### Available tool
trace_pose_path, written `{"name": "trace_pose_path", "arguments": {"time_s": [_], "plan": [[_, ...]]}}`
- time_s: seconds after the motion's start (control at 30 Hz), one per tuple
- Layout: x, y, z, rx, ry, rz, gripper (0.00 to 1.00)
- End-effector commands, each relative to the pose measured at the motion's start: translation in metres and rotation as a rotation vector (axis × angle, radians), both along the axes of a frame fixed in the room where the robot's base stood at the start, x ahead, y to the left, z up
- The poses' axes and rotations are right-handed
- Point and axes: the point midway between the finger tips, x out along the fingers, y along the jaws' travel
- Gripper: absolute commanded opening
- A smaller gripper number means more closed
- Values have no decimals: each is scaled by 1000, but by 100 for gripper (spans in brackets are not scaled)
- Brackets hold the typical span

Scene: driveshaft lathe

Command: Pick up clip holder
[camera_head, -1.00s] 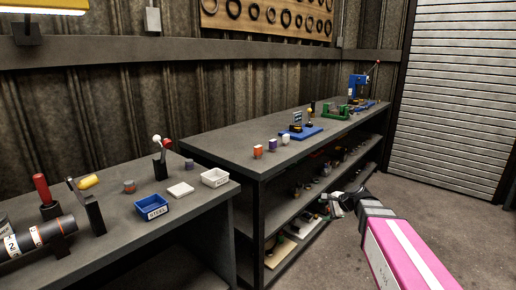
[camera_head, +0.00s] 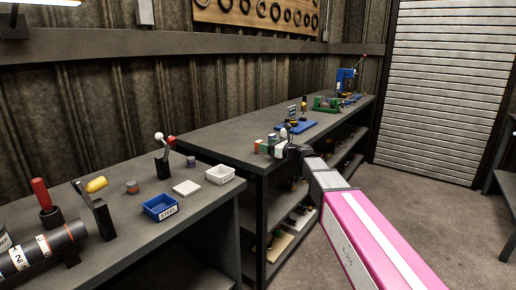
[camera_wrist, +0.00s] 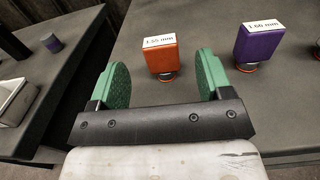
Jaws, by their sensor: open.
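Small coloured blocks with size labels, which look like the clip holders, stand on the far bench; I cannot tell which one the task names. The orange block (camera_wrist: 161,59), labelled 1.55 mm, stands upright on a small round base. In the wrist view it is ahead of my gripper (camera_wrist: 163,80), roughly centred between the green finger pads and slightly beyond them. My gripper is open and empty. A purple block (camera_wrist: 257,46), labelled 1.60 mm, stands right of the right finger. In the head view the orange block (camera_head: 257,146) is near the bench's front corner, beside my gripper (camera_head: 288,149).
A blue tray (camera_head: 296,128) and green fixture (camera_head: 326,103) stand farther along the far bench. The floor at right is clear.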

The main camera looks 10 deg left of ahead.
Motion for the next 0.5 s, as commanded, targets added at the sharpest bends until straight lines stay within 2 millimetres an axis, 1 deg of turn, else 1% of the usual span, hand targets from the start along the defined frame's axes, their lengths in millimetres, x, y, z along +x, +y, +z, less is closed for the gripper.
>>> {"name": "trace_pose_path", "arguments": {"time_s": [0.03, 0.27, 0.5], "plan": [[5, 7, 0, 0, -1, 0, 72], [9, 21, 0, -1, -1, 1, 72], [23, 52, 0, -2, -1, 1, 72]]}}
